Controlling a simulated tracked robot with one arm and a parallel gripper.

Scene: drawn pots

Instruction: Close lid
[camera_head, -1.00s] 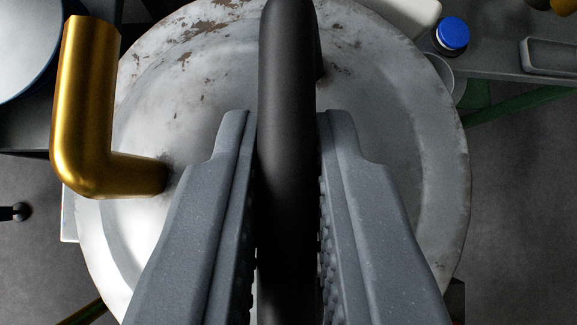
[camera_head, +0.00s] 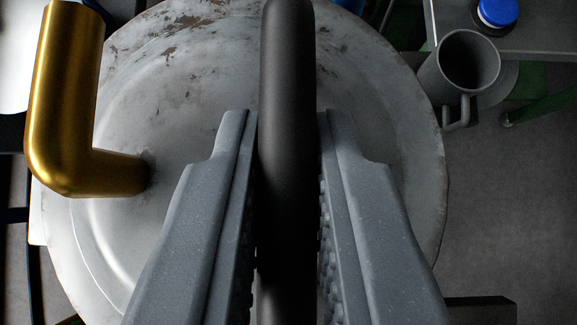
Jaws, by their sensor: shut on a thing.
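The lid (camera_head: 385,150) is a round, worn grey-white metal disc with brown rust patches near its far edge. A thick black handle (camera_head: 287,60) runs up the middle of the picture over the lid. My gripper (camera_head: 288,120) is shut on the black handle, one grey finger on each side. A bent golden pipe (camera_head: 68,110) joins the lid's surface at the left. The pot below the lid is hidden, so I cannot tell how the lid sits relative to its rim.
A grey mug (camera_head: 465,65) stands at the upper right, close to the lid's edge. A blue-capped bottle (camera_head: 497,12) is on a grey table (camera_head: 545,35) behind it. A dark block (camera_head: 482,308) shows at the lower right. Bare grey floor (camera_head: 525,190) lies to the right.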

